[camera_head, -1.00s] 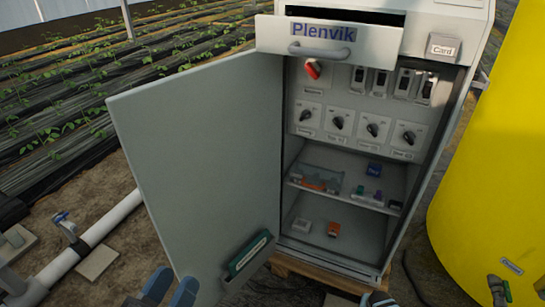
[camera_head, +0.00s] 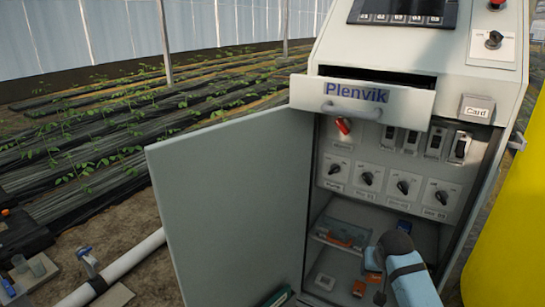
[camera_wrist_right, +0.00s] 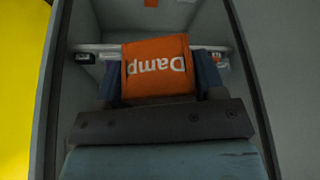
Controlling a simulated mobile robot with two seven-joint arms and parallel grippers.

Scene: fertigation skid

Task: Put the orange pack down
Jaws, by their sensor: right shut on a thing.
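The orange pack (camera_wrist_right: 157,68) with white "Damp" lettering, upside down in the right wrist view, is held between the blue fingers of my right gripper (camera_wrist_right: 158,82). My right arm reaches into the open cabinet (camera_head: 304,200) at lower right in the head view, and its wrist hides most of the gripper. An orange patch beside the wrist there appears to be the pack. A shelf (camera_wrist_right: 108,47) lies beyond the pack in the wrist view; I cannot tell whether the pack touches it. My left gripper is out of view.
The cabinet door (camera_head: 235,205) stands open to the left. The drawer marked Plenvik (camera_head: 375,98) sticks out above the opening. A yellow tank (camera_head: 505,240) stands right.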

